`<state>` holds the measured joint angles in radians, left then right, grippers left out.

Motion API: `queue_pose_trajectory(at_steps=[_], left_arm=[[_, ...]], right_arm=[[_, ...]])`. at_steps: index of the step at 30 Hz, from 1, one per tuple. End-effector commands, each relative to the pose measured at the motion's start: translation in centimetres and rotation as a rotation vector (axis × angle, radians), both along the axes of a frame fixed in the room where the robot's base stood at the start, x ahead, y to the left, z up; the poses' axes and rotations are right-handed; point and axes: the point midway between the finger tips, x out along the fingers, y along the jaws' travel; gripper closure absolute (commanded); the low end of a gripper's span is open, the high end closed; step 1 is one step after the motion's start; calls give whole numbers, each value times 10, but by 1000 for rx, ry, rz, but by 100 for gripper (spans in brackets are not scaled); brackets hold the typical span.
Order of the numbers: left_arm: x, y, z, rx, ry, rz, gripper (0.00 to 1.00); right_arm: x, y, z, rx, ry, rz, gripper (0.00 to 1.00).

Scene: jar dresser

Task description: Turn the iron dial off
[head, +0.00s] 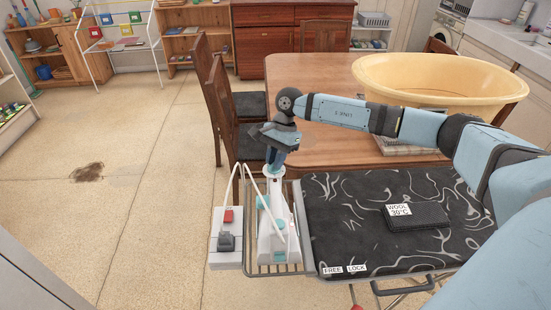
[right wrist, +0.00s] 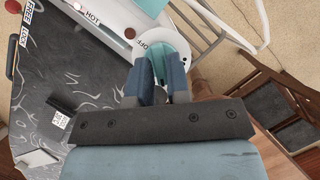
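The iron (head: 272,235) stands on the wire rest at the left end of the ironing board. It is white with teal parts. Its round teal-and-white dial (right wrist: 176,42) shows in the right wrist view, with the label OFF beside it and HOT further along the body. My right gripper (head: 273,165) points down at the upper end of the iron. In the right wrist view its two blue fingers (right wrist: 158,68) are at the dial with a narrow gap between them. The fingers hide part of the dial, and its grip and pointer are not clear. My left gripper is not in view.
The ironing board (head: 345,235) carries a dark block labelled WOOL 30°C (head: 418,217). A white box with a red switch (head: 228,215) sits left of the iron, near a white cord. A table (head: 320,135) with a yellow tub (head: 440,85) stands behind.

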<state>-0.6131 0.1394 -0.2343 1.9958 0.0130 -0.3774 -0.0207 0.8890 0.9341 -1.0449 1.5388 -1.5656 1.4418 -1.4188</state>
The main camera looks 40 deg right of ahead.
Motion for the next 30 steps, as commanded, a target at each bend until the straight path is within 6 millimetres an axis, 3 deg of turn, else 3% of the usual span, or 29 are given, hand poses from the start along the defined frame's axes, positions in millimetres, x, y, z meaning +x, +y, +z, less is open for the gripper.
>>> queue_pose_trajectory(at_steps=[16,30], left_arm=[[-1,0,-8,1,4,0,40],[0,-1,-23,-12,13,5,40]], right_arm=[[-2,0,-3,-1,4,-70,100],[-5,1,-5,0,4,-455,100]])
